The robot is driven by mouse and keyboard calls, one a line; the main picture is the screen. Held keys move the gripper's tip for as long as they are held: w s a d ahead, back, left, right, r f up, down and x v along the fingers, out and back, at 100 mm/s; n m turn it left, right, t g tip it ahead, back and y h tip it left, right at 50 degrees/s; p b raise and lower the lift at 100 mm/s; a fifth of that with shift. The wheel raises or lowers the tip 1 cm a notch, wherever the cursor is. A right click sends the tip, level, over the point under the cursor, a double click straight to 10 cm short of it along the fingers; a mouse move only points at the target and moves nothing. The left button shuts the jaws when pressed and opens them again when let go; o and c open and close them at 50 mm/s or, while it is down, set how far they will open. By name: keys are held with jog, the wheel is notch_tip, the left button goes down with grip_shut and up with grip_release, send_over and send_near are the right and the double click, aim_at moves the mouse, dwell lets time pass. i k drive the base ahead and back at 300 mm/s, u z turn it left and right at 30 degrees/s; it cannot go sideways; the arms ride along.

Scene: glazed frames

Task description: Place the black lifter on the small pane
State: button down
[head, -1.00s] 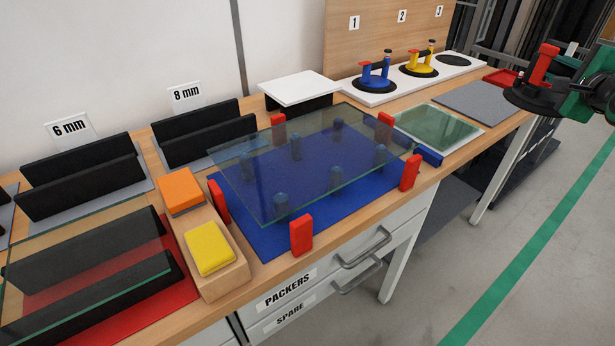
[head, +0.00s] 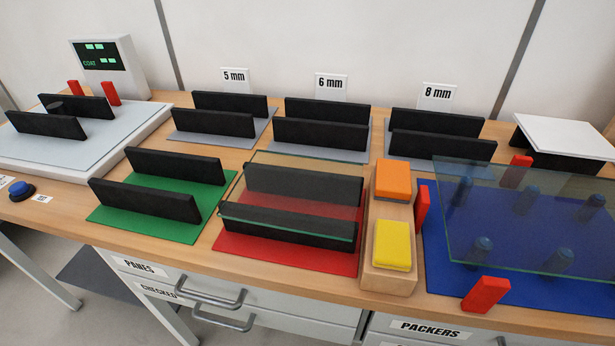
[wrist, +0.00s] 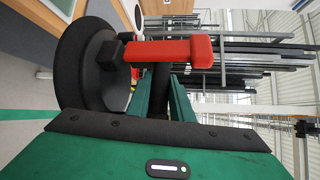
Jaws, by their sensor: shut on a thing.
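In the wrist view my gripper (wrist: 166,85) is shut on the black lifter, around its middle. The lifter has a round black cup (wrist: 90,65), black posts and a red handle (wrist: 185,52). It is held in the air, cup at left, with nothing touching its face that I can see. In the head view a clear pane (head: 300,190) rests over black racks on the red mat (head: 270,255). A larger pane (head: 540,215) lies over dark pegs on the blue mat (head: 440,265). My gripper is outside the head view.
Black racks stand on the green mat (head: 125,225) and grey mats behind. Orange (head: 393,180) and yellow (head: 392,245) blocks sit on a wooden holder. Red stops edge the blue mat. A display box (head: 105,65) and blue button (head: 22,190) are at left.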

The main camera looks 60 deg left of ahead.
aim_at(297, 186)
jog(key=u, duration=0.15)
jog(key=k, duration=0.95)
jog(key=u, duration=1.95)
